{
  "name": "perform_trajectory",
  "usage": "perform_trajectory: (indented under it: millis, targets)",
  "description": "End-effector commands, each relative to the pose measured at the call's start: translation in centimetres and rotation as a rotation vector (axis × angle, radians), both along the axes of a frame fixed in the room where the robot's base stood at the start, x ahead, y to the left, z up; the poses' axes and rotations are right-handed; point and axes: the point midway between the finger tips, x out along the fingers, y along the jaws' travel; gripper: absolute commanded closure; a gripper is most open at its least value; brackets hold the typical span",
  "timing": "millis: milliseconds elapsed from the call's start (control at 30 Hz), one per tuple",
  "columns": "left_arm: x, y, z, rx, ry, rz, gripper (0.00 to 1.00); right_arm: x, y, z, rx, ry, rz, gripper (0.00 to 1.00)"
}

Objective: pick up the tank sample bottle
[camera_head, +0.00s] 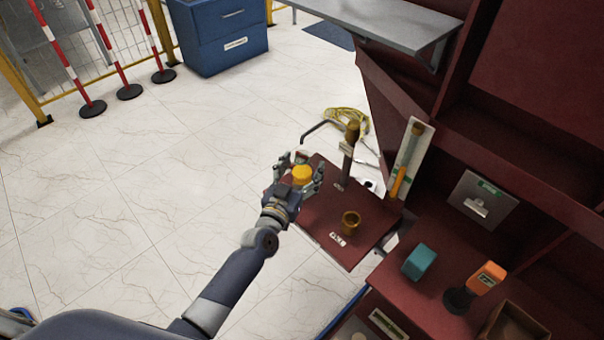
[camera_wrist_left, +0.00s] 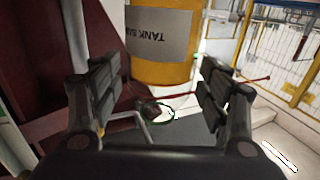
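The tank sample bottle is a yellow cylinder (camera_head: 302,176) at the left edge of a dark red shelf in the head view. In the left wrist view the yellow bottle (camera_wrist_left: 178,64) carries a grey label with upside-down "TANK" lettering. My left gripper (camera_head: 302,168) has its fingers on either side of the bottle. In the left wrist view the fingers (camera_wrist_left: 160,72) are spread wide with the bottle between or just beyond them. I see no clear contact. Most of the bottle's body is hidden in the head view. My right gripper is not in view.
The red shelf (camera_head: 343,258) also bears a brass cup (camera_head: 350,222) and an upright brass-topped valve (camera_head: 351,135). A teal block (camera_head: 419,262) and an orange device (camera_head: 487,278) stand on the cabinet at the right. Open tiled floor lies left of the shelf.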

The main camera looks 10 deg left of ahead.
Motion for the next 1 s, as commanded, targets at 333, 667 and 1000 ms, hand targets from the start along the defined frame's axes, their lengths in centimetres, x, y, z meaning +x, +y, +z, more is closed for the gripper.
perform_trajectory:
  millis: [333, 667, 1000]
  targets:
    - [0.0, 0.0, 0.0, 0.0, -0.001, 0.0, 0.79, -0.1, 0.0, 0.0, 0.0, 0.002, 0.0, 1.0]
    - [0.0, -0.1, 1.1, -0.002, -0.002, 0.0, 0.79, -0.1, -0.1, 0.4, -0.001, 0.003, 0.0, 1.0]
    - [-5.5, 1.0, 1.4, 0.0, 0.003, 0.0, 0.79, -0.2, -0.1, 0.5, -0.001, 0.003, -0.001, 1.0]
